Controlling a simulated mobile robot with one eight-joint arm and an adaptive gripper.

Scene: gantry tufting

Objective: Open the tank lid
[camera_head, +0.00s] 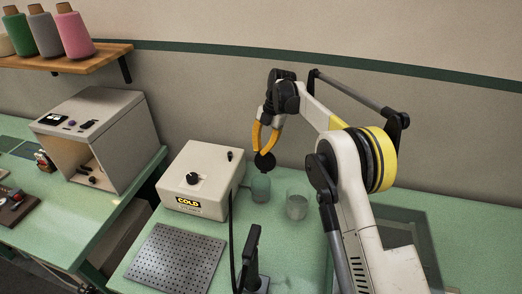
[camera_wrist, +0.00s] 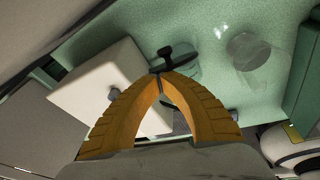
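My gripper (camera_head: 264,151) is above the green bench with its two orange fingers brought together at the tips. A greenish see-through tank (camera_head: 261,190) stands below the lid, beside the white box. The lid looks apart from the tank's rim, but the exact gap is hard to tell.
A white box marked COLD (camera_head: 202,178) with a black knob stands left of the tank. A clear glass jar (camera_head: 297,206) is to its right. A perforated metal plate (camera_head: 175,259) and a black upright handle (camera_head: 252,258) are at the front. A grey cabinet (camera_head: 99,137) stands farther left.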

